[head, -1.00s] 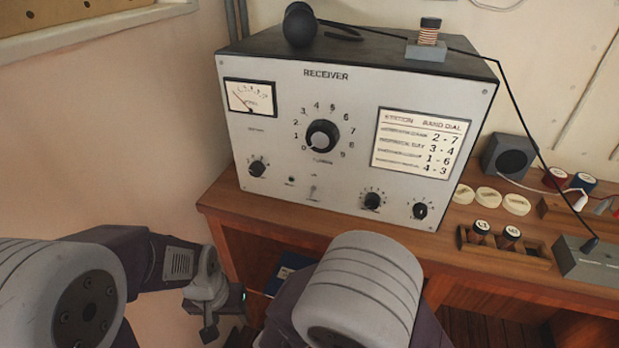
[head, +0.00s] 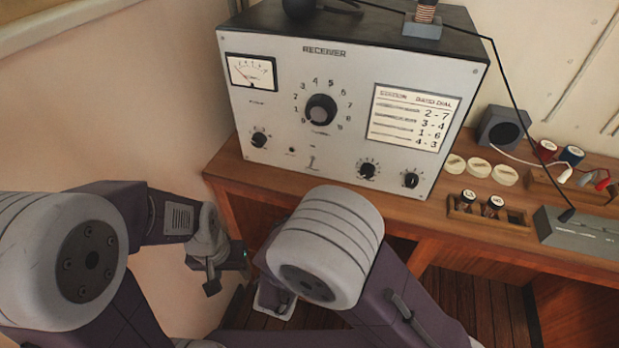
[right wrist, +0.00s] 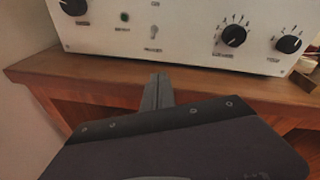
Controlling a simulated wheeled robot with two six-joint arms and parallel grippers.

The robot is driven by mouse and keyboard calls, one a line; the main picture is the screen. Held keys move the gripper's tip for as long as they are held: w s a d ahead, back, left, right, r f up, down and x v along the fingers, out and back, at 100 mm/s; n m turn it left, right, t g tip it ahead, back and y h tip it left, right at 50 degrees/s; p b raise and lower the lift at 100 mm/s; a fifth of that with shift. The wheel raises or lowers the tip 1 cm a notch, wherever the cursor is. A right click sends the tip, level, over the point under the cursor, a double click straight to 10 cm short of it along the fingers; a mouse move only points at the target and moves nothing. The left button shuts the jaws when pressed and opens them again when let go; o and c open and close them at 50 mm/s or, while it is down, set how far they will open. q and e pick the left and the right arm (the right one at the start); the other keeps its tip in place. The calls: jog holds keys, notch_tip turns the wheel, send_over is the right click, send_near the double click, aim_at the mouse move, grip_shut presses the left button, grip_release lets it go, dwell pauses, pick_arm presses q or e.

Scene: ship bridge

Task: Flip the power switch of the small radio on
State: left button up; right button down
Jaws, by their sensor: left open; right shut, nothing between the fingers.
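The receiver (head: 300,155), a pale-fronted radio with a dark top, stands on the wooden desk. A small metal toggle switch (head: 311,163) sits low on its front; it also shows in the right wrist view (right wrist: 153,32). I cannot tell its position surely. My right gripper (right wrist: 158,92) is shut and empty, in front of the desk edge and below the toggle in that picture, apart from the panel. In the head view my right arm hides its fingers. My left gripper (head: 212,279) is open and empty, low left of the desk.
Knobs (head: 367,169) flank the toggle. A small lamp (right wrist: 124,17) sits left of it. The desk's front edge (right wrist: 100,88) lies below the panel. At right are a speaker box (head: 503,128), pale discs (head: 479,166), a coil rack (head: 515,217) and a grey box (head: 580,236).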

aim_at(311, 163)
jog(key=x, duration=0.4)
jog(key=shift+d, duration=0.1)
jog(key=shift+w+a+r+p, duration=0.25)
jog(key=shift+w+r+p, duration=0.45)
jog(key=shift+r, duration=0.45)
jog(key=shift+w+a+r, duration=0.15)
jog(key=shift+w+r, duration=0.15)
jog(key=shift+r, duration=0.25)
jog(key=shift+w, duration=0.1)
